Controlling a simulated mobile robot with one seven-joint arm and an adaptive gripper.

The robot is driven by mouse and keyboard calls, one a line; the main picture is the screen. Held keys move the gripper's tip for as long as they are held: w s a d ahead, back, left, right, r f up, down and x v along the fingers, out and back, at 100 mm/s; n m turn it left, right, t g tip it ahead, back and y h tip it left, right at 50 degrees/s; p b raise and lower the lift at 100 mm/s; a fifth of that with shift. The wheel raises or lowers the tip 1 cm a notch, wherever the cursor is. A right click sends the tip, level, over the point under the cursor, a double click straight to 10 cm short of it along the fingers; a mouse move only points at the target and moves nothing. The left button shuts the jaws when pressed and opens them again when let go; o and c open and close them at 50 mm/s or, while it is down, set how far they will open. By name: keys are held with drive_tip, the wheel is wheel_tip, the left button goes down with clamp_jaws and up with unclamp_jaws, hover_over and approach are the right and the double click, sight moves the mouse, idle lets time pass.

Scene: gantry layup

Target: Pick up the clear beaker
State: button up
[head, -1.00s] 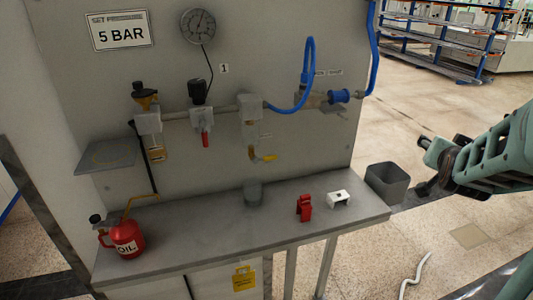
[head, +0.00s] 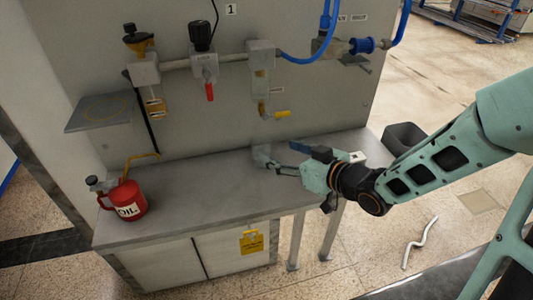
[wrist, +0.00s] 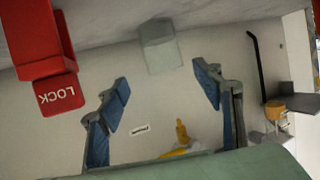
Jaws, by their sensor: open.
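The clear beaker (head: 261,153) stands on the grey bench near the back panel, under the yellow-handled valve, partly hidden by my gripper in the head view. In the wrist view, which looks upside down, the greyish see-through beaker (wrist: 160,45) is ahead of my fingertips, in line with the gap between them. My gripper (wrist: 164,86) is open and empty, its two blue-padded fingers spread wider than the beaker. In the head view my gripper (head: 284,160) reaches in from the right, low over the bench, with its tips close to the beaker.
A red LOCK tag device (wrist: 58,92) is close beside my gripper at left in the wrist view. A white bracket (head: 358,157) shows behind my arm. A red oil can (head: 126,203) stands at the bench's left. Pipes and valves (head: 207,75) hang above; the middle-left bench is clear.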

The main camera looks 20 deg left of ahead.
sight(268, 150)
drive_tip(key=x, duration=0.3)
drive_tip(key=shift+w+a+f, duration=0.15)
drive_tip(key=shift+a+f, duration=0.05)
drive_tip(key=shift+a, duration=0.05)
drive_tip(key=shift+s+b+x, duration=0.25)
drive_tip(key=shift+b+x, duration=0.3)
drive_tip(key=shift+x, duration=2.1)
drive_tip(key=shift+a, duration=0.2)
drive_tip(key=shift+c, duration=0.4)
drive_tip(key=c, duration=1.2)
drive_tip(key=shift+r, duration=0.1)
